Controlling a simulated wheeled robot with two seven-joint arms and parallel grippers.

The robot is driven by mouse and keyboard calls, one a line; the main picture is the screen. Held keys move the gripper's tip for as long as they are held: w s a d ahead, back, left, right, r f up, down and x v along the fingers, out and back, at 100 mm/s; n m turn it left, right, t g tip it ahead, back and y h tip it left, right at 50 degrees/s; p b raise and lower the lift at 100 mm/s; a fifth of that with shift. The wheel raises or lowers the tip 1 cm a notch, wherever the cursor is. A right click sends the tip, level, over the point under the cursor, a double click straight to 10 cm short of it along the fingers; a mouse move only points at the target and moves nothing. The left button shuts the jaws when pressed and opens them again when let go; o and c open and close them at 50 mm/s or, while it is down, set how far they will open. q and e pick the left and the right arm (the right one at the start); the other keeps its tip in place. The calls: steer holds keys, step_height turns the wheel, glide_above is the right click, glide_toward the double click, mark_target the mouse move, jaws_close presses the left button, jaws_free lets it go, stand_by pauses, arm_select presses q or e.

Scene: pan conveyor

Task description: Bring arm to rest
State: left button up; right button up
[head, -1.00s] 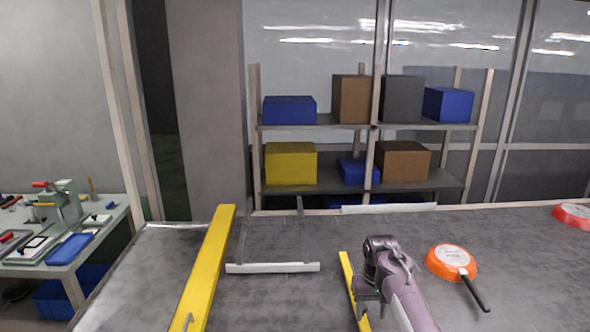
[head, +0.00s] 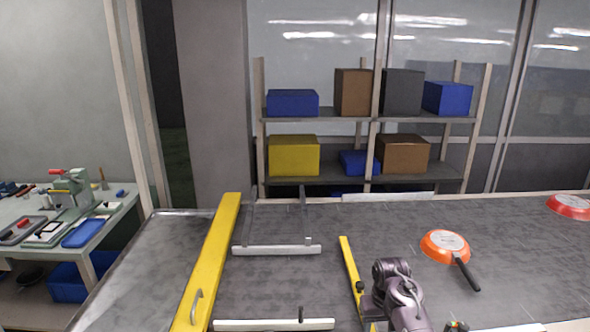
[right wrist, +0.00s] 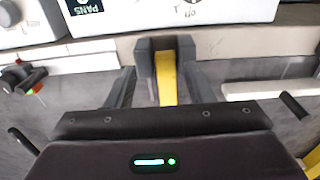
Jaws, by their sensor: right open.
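My right arm (head: 398,290) comes in at the bottom of the head view, above the grey conveyor surface (head: 300,285), its gripper low and partly hidden. In the right wrist view my right gripper (right wrist: 162,88) is open, its two grey fingers apart with nothing held. A yellow bar (right wrist: 167,78) shows between and beyond the fingers; whether it touches them I cannot tell. My left gripper is in neither view.
An orange pan (head: 444,246) lies right of my arm, and a red pan (head: 570,206) at the far right edge. A long yellow rail (head: 210,262) stands to the left, a shorter yellow bar (head: 349,262) beside my arm. Shelves with boxes stand behind.

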steer(key=shift+t, duration=0.4)
steer(key=s+f, duration=0.1)
steer(key=s, duration=0.1)
steer(key=s+f, duration=0.1)
steer(key=s, duration=0.2)
steer(key=s+f, duration=0.1)
steer(key=s, duration=0.2)
steer(key=shift+s+d+f, duration=0.25)
steer(key=shift+d+f, duration=0.15)
steer(key=s+a+r+n+t, duration=0.1)
steer(key=s+r, duration=0.3)
steer(key=s, duration=0.7)
steer(key=s+a+r+n+t, duration=0.15)
steer(key=s+r, duration=0.25)
steer(key=s, duration=0.8)
step_height(320, 180, down, 30)
steer(key=s+g, duration=0.2)
steer(key=s+d+f, duration=0.3)
steer(key=s+f, duration=1.5)
steer(key=s, duration=0.1)
steer(key=shift+s+d+g, duration=0.15)
steer(key=shift+s+g, duration=0.2)
steer(key=shift+m, duration=0.25)
